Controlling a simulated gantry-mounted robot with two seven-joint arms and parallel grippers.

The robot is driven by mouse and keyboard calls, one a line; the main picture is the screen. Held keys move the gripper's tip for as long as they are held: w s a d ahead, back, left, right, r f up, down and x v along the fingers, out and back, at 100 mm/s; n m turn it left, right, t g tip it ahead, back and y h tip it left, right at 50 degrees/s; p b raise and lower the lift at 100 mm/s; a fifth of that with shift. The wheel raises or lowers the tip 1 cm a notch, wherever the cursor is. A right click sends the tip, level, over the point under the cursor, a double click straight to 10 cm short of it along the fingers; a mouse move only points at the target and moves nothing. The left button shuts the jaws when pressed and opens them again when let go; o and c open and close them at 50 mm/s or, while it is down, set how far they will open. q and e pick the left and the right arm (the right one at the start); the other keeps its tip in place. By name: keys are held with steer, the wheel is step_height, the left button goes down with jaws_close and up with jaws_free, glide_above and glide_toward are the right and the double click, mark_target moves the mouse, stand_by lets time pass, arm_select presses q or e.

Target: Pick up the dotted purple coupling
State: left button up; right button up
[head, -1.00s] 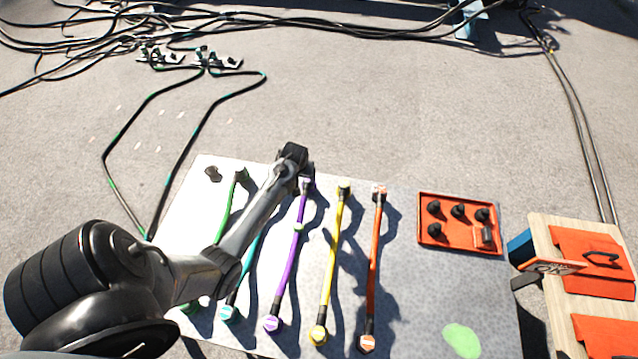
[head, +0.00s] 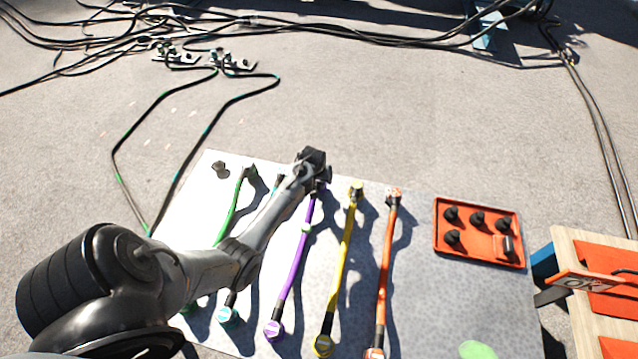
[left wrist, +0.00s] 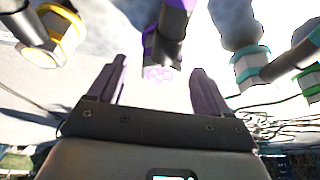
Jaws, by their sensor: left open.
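The purple cable (head: 292,265) lies on the pale mat between the teal and yellow cables. Its far end, a purple coupling, is mostly hidden by my left gripper (head: 318,178) in the head view. In the left wrist view, this purple coupling (left wrist: 160,58) has a patterned, dotted-looking surface and a pale end face. My left gripper is open there (left wrist: 157,82), with the coupling between and just beyond its fingertips, apart from both. The cable's near end has another purple coupling (head: 273,330) with a pale mark. My right gripper is not in view.
Yellow (left wrist: 58,38) and teal (left wrist: 252,68) couplings flank the purple one. Green (head: 234,208) and orange (head: 386,265) cables lie farther out. An orange tray (head: 478,255) of black parts is at the right, beside a wooden board (head: 570,245) with orange pieces.

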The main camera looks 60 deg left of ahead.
arm_select(q)
steer(key=b+x, duration=0.1)
steer(key=x, duration=0.2)
steer(key=shift+s+f+b, duration=0.1)
steer(key=shift+f+b, duration=0.15)
steer(key=shift+b, duration=0.15)
steer(key=shift+a+f, duration=0.1)
steer(key=shift+a, duration=0.05)
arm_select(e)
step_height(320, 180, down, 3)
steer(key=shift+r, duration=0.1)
arm_select(q)
steer(key=c, duration=1.2)
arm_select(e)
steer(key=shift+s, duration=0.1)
